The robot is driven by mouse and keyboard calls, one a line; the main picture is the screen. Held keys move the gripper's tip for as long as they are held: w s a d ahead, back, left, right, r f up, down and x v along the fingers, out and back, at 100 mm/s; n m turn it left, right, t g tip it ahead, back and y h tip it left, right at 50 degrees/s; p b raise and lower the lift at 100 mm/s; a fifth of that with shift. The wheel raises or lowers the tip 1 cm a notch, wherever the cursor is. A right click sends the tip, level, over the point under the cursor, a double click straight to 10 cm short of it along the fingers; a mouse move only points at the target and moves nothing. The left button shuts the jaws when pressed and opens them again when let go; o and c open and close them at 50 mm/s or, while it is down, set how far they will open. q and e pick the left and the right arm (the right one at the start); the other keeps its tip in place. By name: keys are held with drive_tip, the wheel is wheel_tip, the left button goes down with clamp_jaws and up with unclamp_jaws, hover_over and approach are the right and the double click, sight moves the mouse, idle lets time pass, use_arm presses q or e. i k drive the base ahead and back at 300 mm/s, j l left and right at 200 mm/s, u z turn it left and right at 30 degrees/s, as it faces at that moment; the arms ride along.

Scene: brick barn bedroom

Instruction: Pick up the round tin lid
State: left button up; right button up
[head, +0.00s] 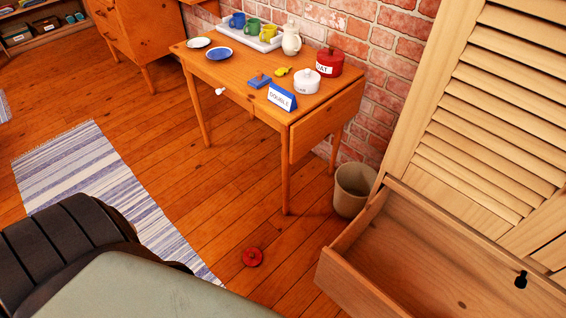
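A round red lid (252,257) with a small knob on top lies on the wooden floor, in front of the table. On the wooden table (235,75) stand a red tin (329,64) with a partly legible label and a smaller white tin (307,82). Both have a knob on top. Neither of my grippers is in view.
An open wooden drawer or box (345,272) stands to the right of the lid, below a louvred door (480,110). A beige bin (353,190) is by the brick wall. A striped rug (105,185) lies to the left. The floor between rug and table is clear.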

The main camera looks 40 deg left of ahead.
sight(252, 256)
drive_tip(key=j+z, duration=0.2)
drive_tip(key=j, duration=0.35)
drive_tip(key=j+z, duration=0.25)
drive_tip(key=j, duration=0.3)
drive_tip(key=k+j+z, duration=0.2)
drive_tip(key=j, duration=0.35)
drive_tip(key=j+z, duration=0.2)
drive_tip(key=j, duration=0.35)
